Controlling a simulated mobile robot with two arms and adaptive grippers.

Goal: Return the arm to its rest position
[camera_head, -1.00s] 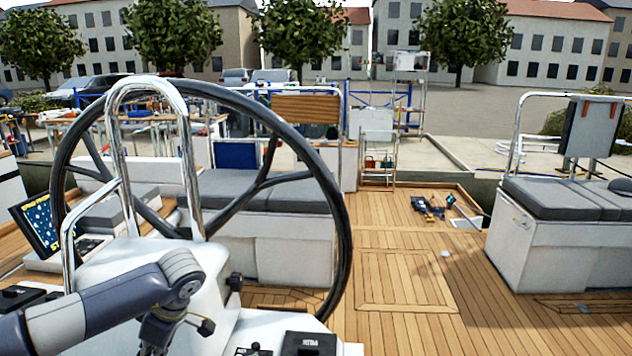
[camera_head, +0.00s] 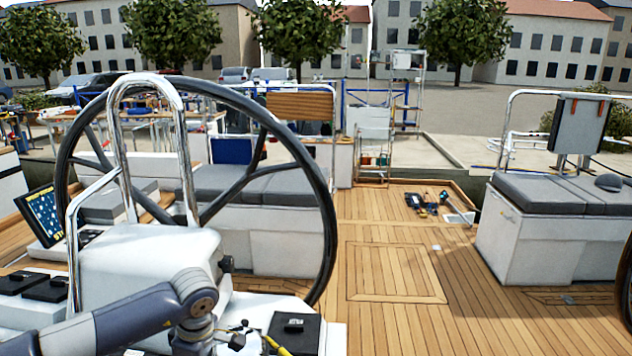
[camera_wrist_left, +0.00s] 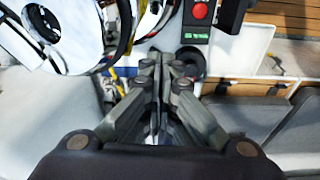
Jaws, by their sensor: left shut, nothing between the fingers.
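My left arm (camera_head: 150,318) comes in from the lower left in the head view, in front of the white steering pedestal (camera_head: 150,262). Its wrist bends down at the bottom edge, and the fingers are cut off there. In the left wrist view, my left gripper (camera_wrist_left: 163,64) has its two fingers together with nothing between them. The fingertips point toward a dark panel with a red button (camera_wrist_left: 199,12); I cannot tell how far apart they are. My right gripper is in neither view.
A large black steering wheel (camera_head: 330,215) and a chrome rail (camera_head: 118,150) stand close behind my left arm. A black box (camera_head: 293,332) and a yellow item (camera_head: 276,345) are right of the wrist. The wooden deck (camera_head: 395,270) is mostly clear, with tools (camera_head: 422,203) farther back.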

